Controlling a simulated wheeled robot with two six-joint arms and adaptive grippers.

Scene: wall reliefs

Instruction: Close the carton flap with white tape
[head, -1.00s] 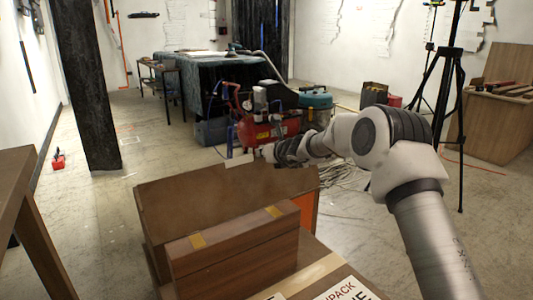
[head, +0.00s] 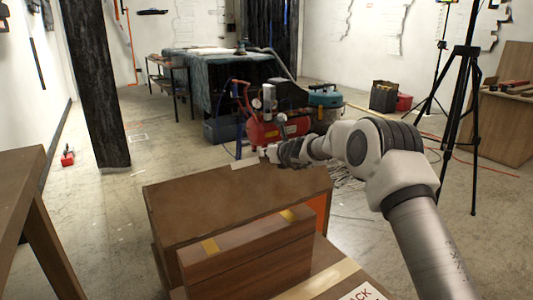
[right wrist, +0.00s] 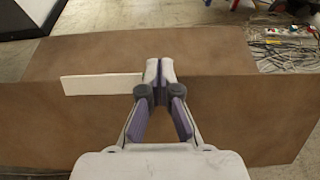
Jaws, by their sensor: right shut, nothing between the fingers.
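The brown carton flap (head: 225,203) stands behind a wooden box with yellow tabs in the head view. It fills much of the right wrist view (right wrist: 220,105), with an edge running across it. A strip of white tape (head: 245,163) sits at the flap's far edge. In the right wrist view the tape (right wrist: 102,84) lies along that edge, left of my fingers. My right gripper (right wrist: 153,68) is shut and empty, its tips at the edge beside the tape; whether they touch is unclear. In the head view the right gripper (head: 268,154) is small and partly hidden. My left gripper is out of view.
The wooden box (head: 245,255) stands close in front of the flap. A printed label (head: 362,292) lies at the lower right. A brown table (head: 25,200) is at the left. A red compressor (head: 275,130) and loose cables lie behind the carton.

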